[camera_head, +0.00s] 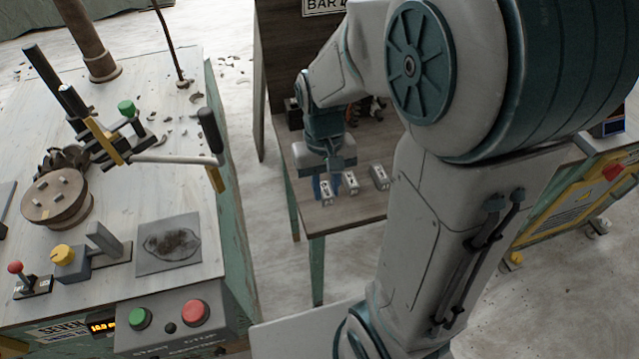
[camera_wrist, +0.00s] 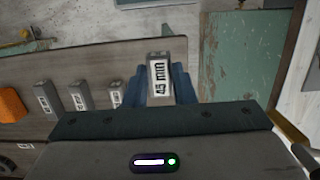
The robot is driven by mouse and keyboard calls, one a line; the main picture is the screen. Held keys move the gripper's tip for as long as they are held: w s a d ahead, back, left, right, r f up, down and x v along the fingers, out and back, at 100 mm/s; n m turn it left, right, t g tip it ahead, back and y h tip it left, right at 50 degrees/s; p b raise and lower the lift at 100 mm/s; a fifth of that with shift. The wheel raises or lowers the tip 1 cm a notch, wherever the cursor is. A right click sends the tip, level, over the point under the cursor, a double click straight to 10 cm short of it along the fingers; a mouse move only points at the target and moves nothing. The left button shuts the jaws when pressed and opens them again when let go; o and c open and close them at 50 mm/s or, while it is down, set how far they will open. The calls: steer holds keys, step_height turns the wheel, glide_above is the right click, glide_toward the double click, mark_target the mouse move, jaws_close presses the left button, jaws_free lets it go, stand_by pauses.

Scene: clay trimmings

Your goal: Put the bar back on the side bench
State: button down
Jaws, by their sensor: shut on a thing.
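My gripper (camera_head: 325,186) is low at the left end of the side bench (camera_head: 345,217), pointing down. In the wrist view its two blue fingers (camera_wrist: 160,86) are shut on a grey metal bar (camera_wrist: 159,74) with a white label that seems to read 45 mm. The bar's lower part is hidden by the gripper body. I cannot tell whether the bar touches the bench top. Other labelled bars (camera_wrist: 81,96) stand in a row beside it; two of them (camera_head: 351,183) (camera_head: 379,177) also show in the head view.
An orange object (camera_wrist: 12,106) lies past the row of bars. My arm hides the bench's right part in the head view. The machine table (camera_head: 200,260) with levers and buttons stands at left, across a floor gap. A yellow-framed panel (camera_head: 570,212) stands at right.

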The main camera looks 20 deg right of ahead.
steer(key=w+f, duration=0.1)
steer(key=w, duration=0.1)
steer(key=w+f, duration=0.2)
steer(key=w, duration=0.1)
steer(key=w+d+f, duration=0.1)
steer(key=w, duration=0.1)
steer(key=shift+w+f, duration=0.35)
steer(key=shift+w, duration=0.05)
steer(key=shift+f, duration=2)
steer(key=shift+f, duration=0.1)
steer(key=shift+f, duration=0.15)
steer(key=c, duration=1.2)
jaws_free()
